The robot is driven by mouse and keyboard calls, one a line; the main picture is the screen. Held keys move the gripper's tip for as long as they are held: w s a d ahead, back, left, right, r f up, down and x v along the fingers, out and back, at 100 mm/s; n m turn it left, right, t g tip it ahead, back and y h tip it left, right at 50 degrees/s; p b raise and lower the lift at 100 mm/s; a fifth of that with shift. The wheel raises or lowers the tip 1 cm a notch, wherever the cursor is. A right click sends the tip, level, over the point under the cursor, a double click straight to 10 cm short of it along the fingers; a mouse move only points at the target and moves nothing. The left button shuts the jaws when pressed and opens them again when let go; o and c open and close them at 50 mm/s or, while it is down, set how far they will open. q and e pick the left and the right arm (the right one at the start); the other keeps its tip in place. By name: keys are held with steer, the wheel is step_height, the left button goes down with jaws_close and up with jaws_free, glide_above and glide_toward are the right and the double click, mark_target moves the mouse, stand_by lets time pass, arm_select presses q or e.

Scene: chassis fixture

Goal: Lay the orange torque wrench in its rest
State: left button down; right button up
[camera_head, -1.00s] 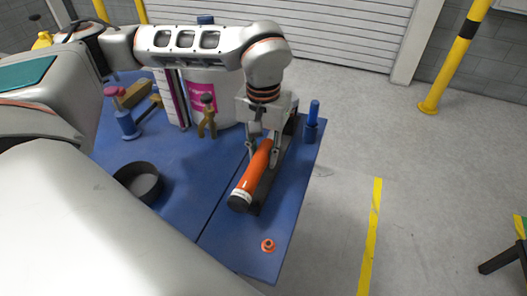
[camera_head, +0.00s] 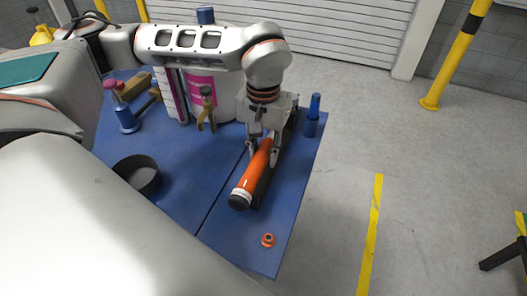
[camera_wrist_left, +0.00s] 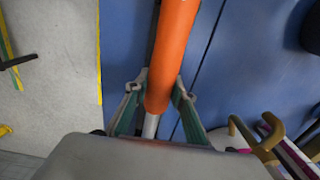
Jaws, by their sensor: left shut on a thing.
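The orange torque wrench (camera_head: 256,170) has a black end cap and a white band. It also shows in the wrist view (camera_wrist_left: 172,55). My left gripper (camera_head: 263,152) is shut on it, with one finger on each side; the fingers also show in the wrist view (camera_wrist_left: 157,92). The dark, long rest (camera_head: 265,184) lies along the right side of the wrench and partly beneath it. The wrench hides part of the rest, and I cannot tell whether they touch. My right gripper is not in view.
A small orange ring-shaped part (camera_head: 268,240) lies near the front edge of the blue table (camera_head: 215,165). A blue upright tool (camera_head: 313,115) stands right of the gripper. A dark round bowl (camera_head: 137,176), a white-and-pink container (camera_head: 203,88) and a tan forked thing (camera_head: 207,112) stand left.

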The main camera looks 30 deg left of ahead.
arm_select(q)
steer(key=shift+f, duration=0.3)
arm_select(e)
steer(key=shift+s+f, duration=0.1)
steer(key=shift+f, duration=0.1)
arm_select(q)
steer(key=c, duration=1.6)
jaws_free()
steer(key=shift+f, duration=0.1)
step_height(320, 180, up, 6)
steer(key=p, duration=0.5)
step_height(320, 180, up, 3)
steer(key=shift+r+p, duration=0.1)
steer(key=shift+p, duration=0.95)
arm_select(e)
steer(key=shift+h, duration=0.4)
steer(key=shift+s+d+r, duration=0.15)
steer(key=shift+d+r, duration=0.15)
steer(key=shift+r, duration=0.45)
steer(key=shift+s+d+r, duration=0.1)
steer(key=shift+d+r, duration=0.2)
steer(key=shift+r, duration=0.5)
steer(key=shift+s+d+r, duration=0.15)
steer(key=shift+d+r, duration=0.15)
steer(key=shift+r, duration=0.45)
